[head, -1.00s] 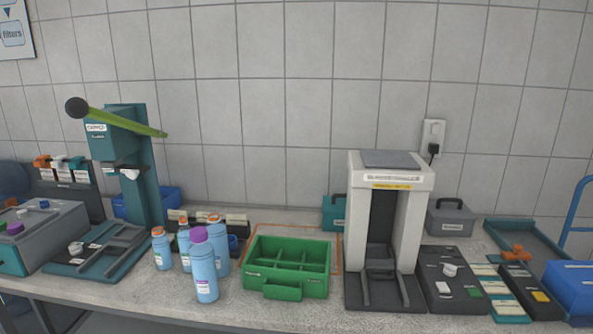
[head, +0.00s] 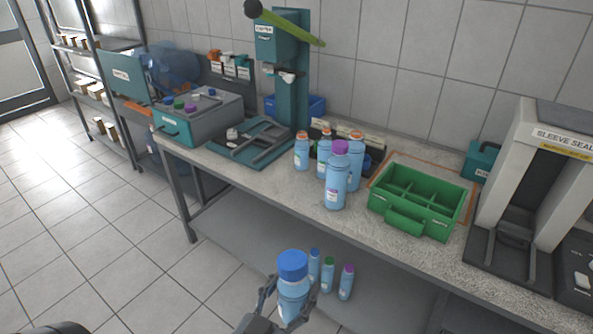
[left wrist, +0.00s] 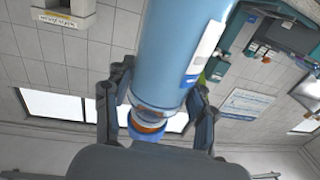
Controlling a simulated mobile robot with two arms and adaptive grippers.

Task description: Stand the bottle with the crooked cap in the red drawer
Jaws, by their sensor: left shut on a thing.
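My left gripper (head: 293,296) is shut around a light blue bottle (head: 291,307) with a wide blue cap (head: 292,264), low in front of the bench. In the left wrist view the bottle (left wrist: 178,55) fills the middle between the two fingers (left wrist: 160,100), with a white label and an orange ring at its neck. The cap looks slightly tilted there, but I cannot be sure. On the bench stand a purple-capped bottle (head: 336,184) and orange-capped bottles (head: 302,153). No red drawer shows. My right gripper is not in view.
A green divided tray (head: 405,222) and a sleeve sealer (head: 520,180) are on the right. A green-levered capper (head: 291,90) and a grey box with a teal front (head: 176,131) stand left. Small bottles (head: 328,275) are below the bench. The floor at left is clear.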

